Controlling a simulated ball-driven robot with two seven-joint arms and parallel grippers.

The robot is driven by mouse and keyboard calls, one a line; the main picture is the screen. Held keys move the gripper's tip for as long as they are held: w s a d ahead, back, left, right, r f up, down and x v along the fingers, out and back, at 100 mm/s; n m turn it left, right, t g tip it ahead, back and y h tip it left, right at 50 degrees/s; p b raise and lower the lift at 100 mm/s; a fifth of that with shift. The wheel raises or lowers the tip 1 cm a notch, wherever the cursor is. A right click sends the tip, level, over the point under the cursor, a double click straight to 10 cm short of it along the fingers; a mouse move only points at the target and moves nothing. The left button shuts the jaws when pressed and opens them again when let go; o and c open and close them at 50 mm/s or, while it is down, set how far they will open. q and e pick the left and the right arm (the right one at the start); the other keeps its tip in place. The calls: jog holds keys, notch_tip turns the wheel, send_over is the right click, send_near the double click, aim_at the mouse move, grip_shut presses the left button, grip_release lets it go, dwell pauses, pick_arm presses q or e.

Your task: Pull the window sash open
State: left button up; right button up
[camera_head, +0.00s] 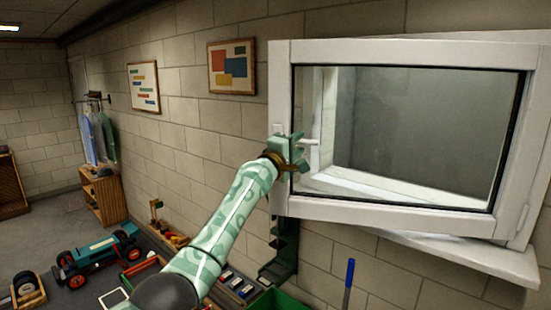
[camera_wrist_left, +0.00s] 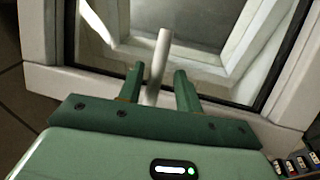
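The white window sash (camera_head: 400,212) with a dark-edged glass pane stands ajar, its left side swung out from the wall and its hinge side at the right. Its white handle (camera_wrist_left: 158,62) points across the pane; it also shows in the head view (camera_head: 311,141). My left gripper (camera_wrist_left: 160,84) is at the sash's left stile in the head view (camera_head: 298,156). In the left wrist view its two green fingers stand on either side of the handle, with a small gap seen on each side. My right gripper is not in view.
A white sill (camera_head: 470,258) juts out below the window. A toy racecar (camera_head: 97,252) is at the left. Two posters hang on the brick wall.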

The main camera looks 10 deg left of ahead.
pick_arm(q)
jog(key=p+v, duration=0.2)
jog(key=v, duration=0.2)
jog(key=shift+s+a, duration=0.2)
jog(key=shift+s, duration=0.15)
jog(key=b+v, duration=0.1)
jog(key=v, duration=0.9)
jog(key=shift+s+f, duration=0.15)
jog(key=shift+s, duration=0.25)
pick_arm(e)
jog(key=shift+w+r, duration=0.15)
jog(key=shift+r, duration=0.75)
